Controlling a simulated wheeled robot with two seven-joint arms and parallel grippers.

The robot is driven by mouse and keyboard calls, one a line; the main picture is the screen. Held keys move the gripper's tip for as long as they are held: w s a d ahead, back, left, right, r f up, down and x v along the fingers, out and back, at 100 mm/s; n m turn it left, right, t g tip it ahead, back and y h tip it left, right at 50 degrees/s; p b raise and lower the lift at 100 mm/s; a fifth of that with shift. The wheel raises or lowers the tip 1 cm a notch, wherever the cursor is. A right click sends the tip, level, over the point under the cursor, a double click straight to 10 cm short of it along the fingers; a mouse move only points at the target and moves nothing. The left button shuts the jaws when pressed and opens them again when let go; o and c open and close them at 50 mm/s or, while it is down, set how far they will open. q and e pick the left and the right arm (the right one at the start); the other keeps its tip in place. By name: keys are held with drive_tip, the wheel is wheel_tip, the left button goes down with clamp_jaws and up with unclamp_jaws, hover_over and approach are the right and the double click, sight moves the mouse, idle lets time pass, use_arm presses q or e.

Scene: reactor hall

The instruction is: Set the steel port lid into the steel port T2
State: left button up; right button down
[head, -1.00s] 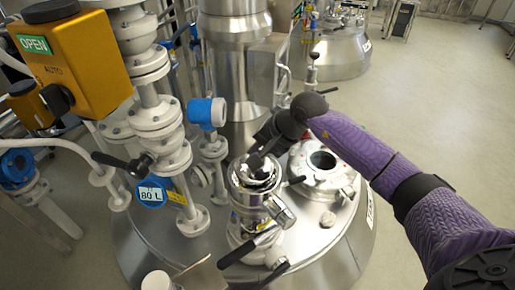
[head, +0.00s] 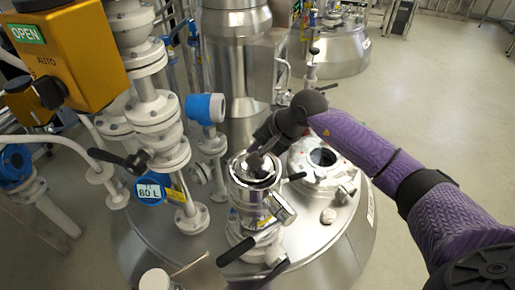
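A polished steel port (head: 246,199) stands upright on the domed vessel top, in the lower middle of the head view. My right gripper (head: 257,168) points down at its mouth, with the fingertips at or just inside the rim. A shiny round piece, perhaps the steel port lid, shows at the mouth around the fingers. I cannot tell it surely from the rim, nor whether the fingers grip it. No T2 marking is legible. My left gripper is not in view.
A wider flanged port (head: 322,158) with an open dark hole stands just right of the steel port. White pipes with a blue gauge (head: 150,190) and a yellow actuator box (head: 72,58) crowd the left. A black-handled lever (head: 236,254) juts out in front. Open floor lies right.

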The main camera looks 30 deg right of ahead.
idle(0.6)
idle(0.3)
drive_tip(key=shift+f+b, duration=0.35)
drive_tip(key=shift+b, duration=0.15)
drive_tip(key=shift+f, duration=0.2)
drive_tip(key=c, duration=0.6)
unclamp_jaws()
drive_tip(key=shift+c, duration=0.2)
